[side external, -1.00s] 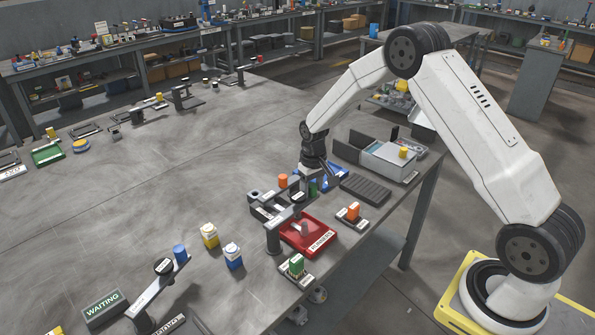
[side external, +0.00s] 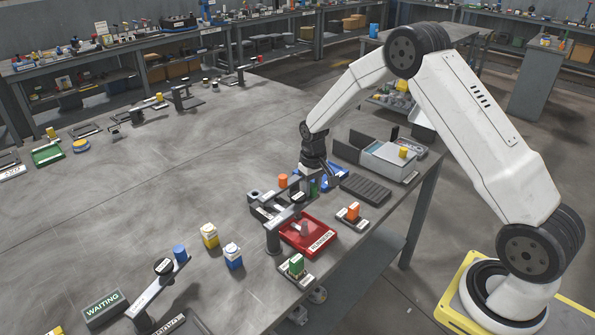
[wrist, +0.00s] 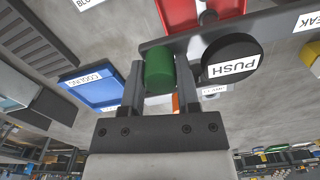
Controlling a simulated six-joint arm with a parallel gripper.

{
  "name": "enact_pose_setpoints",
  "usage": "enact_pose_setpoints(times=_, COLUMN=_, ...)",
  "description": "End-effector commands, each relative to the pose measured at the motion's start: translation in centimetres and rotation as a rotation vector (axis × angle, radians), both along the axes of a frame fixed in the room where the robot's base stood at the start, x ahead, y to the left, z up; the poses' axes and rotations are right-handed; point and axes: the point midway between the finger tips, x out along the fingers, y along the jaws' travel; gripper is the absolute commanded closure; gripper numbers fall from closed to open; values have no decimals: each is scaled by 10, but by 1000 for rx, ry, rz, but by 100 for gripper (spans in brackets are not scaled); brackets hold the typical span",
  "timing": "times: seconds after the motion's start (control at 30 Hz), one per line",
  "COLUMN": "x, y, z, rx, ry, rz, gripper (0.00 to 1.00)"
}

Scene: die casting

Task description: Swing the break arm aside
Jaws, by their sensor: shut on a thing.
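The break arm (wrist: 228,32) is a dark grey bar on a post (side external: 273,241), with a round black pad marked PUSH (wrist: 231,58) on it. A green cylindrical knob (wrist: 159,68) stands at its end. My gripper (wrist: 160,78) is shut on this green knob, with one finger on each side, in the wrist view. In the side view my gripper (side external: 314,182) is low over the table at the bar's far end, and the knob is mostly hidden by the fingers. The bar reaches over the area beside the red tray (side external: 309,236).
A blue tray marked COOLING (wrist: 92,88) lies close beside my gripper. A dark ribbed rack (side external: 365,189) and a grey box (side external: 394,160) stand to the right.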

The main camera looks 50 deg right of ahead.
Motion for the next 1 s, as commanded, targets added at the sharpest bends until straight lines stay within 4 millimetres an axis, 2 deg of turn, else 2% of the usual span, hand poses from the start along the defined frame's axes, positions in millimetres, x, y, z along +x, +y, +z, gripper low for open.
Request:
enact_pose_setpoints(times=0.73, x=0, y=0, z=1, rx=0, ry=1, rz=2, gripper=100)
enact_pose_setpoints(times=1.0, x=8, y=1, z=0, rx=0, ry=1, rz=47, gripper=100)
